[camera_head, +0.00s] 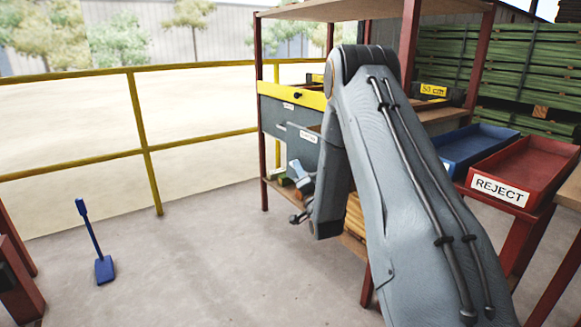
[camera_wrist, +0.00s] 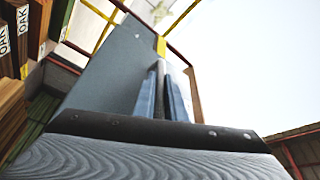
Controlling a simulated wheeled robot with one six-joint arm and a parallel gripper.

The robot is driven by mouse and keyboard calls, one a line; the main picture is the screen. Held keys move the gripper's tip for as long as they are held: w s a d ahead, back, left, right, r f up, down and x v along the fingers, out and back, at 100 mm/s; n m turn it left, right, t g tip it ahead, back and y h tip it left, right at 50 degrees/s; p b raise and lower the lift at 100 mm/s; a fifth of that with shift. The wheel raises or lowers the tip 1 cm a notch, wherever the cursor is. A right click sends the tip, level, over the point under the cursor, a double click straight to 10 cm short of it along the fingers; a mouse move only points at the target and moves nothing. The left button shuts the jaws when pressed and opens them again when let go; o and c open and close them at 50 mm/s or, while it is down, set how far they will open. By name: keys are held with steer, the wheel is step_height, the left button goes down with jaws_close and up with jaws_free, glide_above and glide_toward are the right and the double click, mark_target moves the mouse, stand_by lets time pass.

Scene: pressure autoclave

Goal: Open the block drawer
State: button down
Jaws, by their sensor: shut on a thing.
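A rack unit in the head view holds a drawer with a yellow upper band (camera_head: 290,95) and a grey drawer (camera_head: 303,150) with a small white label below it. The label is too small to read surely. My gripper (camera_head: 297,172), with blue fingers, is at the grey drawer's front, low down, partly hidden by my arm. In the wrist view my gripper's blue fingers (camera_wrist: 162,98) are shut on a thin dark bar (camera_wrist: 160,78), seemingly the drawer handle. A large grey panel (camera_wrist: 112,70) stands beside the fingers. My arm hides how far the drawer stands out.
A yellow railing (camera_head: 140,120) runs behind, left of the rack. A blue tray (camera_head: 478,148) and a red REJECT tray (camera_head: 530,165) stand on the right. A blue long-handled tool (camera_head: 104,268) stands on the floor. Open floor lies left of the rack.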

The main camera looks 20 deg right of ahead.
steer(key=shift+s+a, duration=0.1)
steer(key=shift+a, duration=0.25)
steer(key=c, duration=2.1)
jaws_free()
steer(key=shift+p+v, duration=0.55)
steer(key=shift+v, duration=3.4)
steer(key=shift+a, duration=0.1)
